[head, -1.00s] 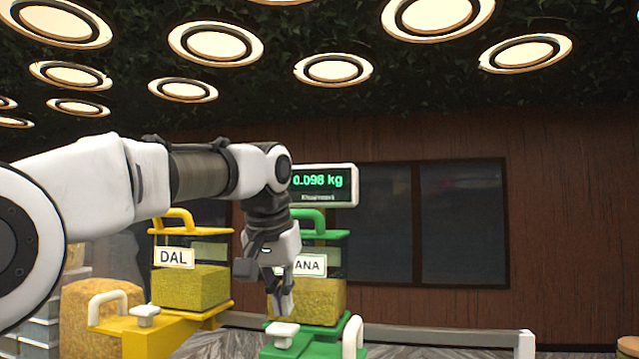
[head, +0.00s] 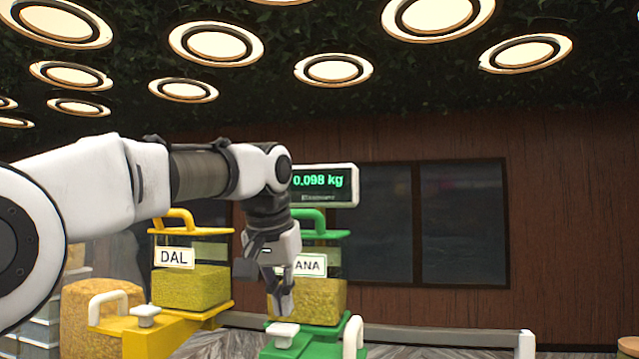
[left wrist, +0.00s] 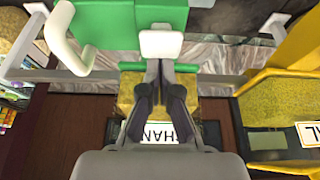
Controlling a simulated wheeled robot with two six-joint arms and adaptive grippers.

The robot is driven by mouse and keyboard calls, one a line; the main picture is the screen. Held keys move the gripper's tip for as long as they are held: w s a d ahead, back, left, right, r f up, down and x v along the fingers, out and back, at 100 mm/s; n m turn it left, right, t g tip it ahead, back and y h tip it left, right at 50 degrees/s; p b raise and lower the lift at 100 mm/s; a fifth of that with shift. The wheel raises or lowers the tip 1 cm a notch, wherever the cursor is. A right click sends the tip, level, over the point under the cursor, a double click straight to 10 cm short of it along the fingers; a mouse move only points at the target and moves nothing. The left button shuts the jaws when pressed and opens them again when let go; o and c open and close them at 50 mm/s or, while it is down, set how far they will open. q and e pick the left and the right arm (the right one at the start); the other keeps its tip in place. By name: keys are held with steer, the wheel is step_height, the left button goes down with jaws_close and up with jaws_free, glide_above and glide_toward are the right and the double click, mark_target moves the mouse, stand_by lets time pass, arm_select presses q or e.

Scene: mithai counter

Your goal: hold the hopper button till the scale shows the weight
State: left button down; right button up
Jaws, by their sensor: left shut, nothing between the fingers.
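The green hopper (head: 318,236) has a sign ending in "ANA" and is partly filled with yellow grains. Its white button (head: 283,332) sits on the green base in front; it also shows in the left wrist view (left wrist: 161,44). My left gripper (head: 283,310) points down, shut and empty, with its tips at or just above the button; whether they touch it I cannot tell. In the left wrist view the fingertips (left wrist: 160,64) meet at the button's edge. The scale display (head: 324,184) reads 0.098 kg in green. My right gripper is not in view.
A yellow hopper (head: 190,284) marked DAL stands to the left with its own white button (head: 145,316). A pale rail (head: 450,338) runs along the counter to the right.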

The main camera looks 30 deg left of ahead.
arm_select(q)
step_height(320, 180, up, 6)
steer(key=p, duration=0.6)
stand_by(0.4)
